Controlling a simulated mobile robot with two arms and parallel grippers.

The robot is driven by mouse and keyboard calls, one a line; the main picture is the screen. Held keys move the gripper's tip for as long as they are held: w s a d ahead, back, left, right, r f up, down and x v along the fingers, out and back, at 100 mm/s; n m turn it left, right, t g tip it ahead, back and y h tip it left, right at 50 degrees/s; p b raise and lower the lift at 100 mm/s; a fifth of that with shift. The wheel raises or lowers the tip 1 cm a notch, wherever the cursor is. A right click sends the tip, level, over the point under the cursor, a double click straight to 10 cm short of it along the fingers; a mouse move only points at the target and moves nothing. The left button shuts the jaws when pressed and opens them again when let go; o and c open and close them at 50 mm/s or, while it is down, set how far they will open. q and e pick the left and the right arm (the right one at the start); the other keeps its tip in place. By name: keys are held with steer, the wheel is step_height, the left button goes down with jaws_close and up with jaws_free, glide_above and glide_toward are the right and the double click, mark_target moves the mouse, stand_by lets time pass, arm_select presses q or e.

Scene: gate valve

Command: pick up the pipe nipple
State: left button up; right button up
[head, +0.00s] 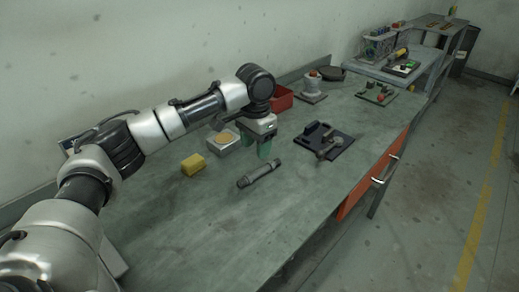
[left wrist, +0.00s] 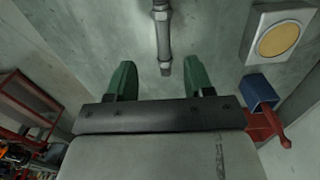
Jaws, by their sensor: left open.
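The pipe nipple (head: 259,174) is a grey metal tube with thicker ends, lying on the green-grey workbench (head: 215,215). My left gripper (head: 264,150) is just behind it in the head view, pointing down with green fingers. It also shows in the left wrist view (left wrist: 161,78), with its fingers spread apart and nothing held. There the pipe nipple (left wrist: 163,38) runs down from the top edge, its near end appearing between the fingertips. The gripper looks apart from it; the exact height above the bench is hard to tell. My right gripper is not in view.
A yellow block (head: 193,164) and a grey box with a tan round top (head: 223,142) lie left of the gripper. A black plate with a metal fitting (head: 325,142) is to the right. A red bin (head: 283,98) stands behind. The front bench is clear.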

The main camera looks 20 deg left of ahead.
mark_target(255, 172)
arm_select(q)
steer(key=f, duration=0.4)
steer(key=shift+s+d, duration=0.2)
steer(key=shift+s, duration=0.1)
steer(key=shift+f, duration=0.35)
steer(key=f, duration=0.4)
steer(key=shift+w+a+f+p, duration=0.15)
steer(key=shift+w+a+p, duration=0.15)
steer(key=shift+w+a, duration=0.05)
steer(key=shift+f, duration=0.5)
steer(key=shift+c, duration=1)
steer(key=c, duration=0.7)
jaws_close()
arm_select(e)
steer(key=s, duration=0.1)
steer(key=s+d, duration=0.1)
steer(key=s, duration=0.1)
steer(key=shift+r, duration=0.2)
